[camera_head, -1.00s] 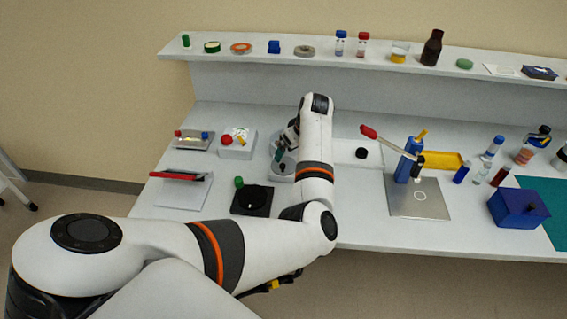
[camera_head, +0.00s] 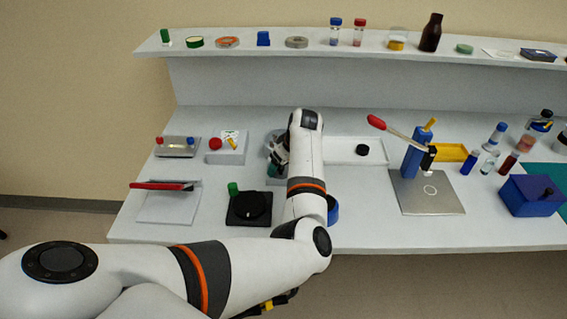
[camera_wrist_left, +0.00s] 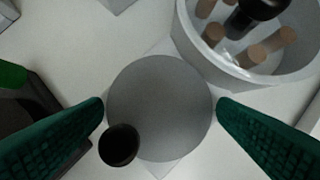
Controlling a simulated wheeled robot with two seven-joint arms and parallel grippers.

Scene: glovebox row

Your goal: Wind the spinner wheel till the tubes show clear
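The spinner's grey wheel (camera_wrist_left: 160,105) lies flat in the left wrist view, with a round black knob (camera_wrist_left: 119,145) near its rim. Beside it, at the upper right, is the spinner's pale round bowl (camera_wrist_left: 245,75), holding several brownish tubes (camera_wrist_left: 273,46) around a black hub (camera_wrist_left: 258,12). My left gripper (camera_wrist_left: 160,112) is open, with its green fingers on either side of the wheel; I cannot tell whether they touch it. In the head view the left gripper (camera_head: 274,168) is at the spinner, which my arm largely hides.
A black round-topped device (camera_head: 249,208) and a green-capped item (camera_head: 233,188) stand left of my forearm. A blue ring-like item (camera_head: 333,209) shows just right of it. A white tray (camera_head: 342,151) and a blue press with a red-tipped lever (camera_head: 413,155) stand farther right.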

